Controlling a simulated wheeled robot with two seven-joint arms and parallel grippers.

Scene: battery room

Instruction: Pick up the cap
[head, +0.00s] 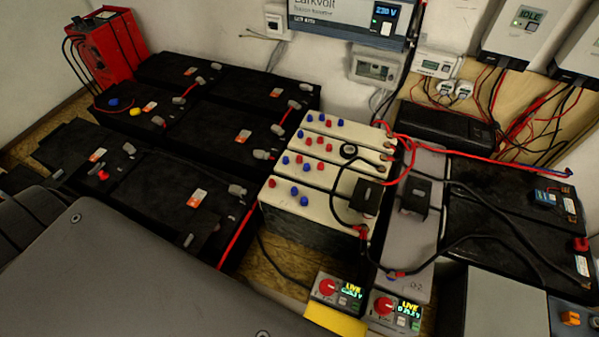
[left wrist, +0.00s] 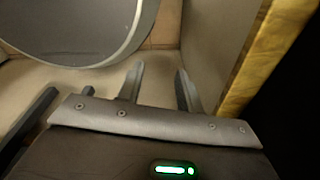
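Small red and blue caps sit in rows on top of the cream battery block (head: 310,172) in the head view. A blue cap (head: 113,102) and a yellow cap (head: 158,121) show on the black batteries at the left. I cannot tell which one the task means. My left gripper (left wrist: 160,72) shows in the left wrist view with its two fingers apart and nothing between them. It is away from the caps. My right gripper is not in view.
Black batteries (head: 150,190) fill the left, and a red charger (head: 105,45) stands behind them. Cables cross the grey battery (head: 405,255) and black battery (head: 500,210) at the right. Two meters reading LIVE (head: 337,290) (head: 393,312) stand at the front.

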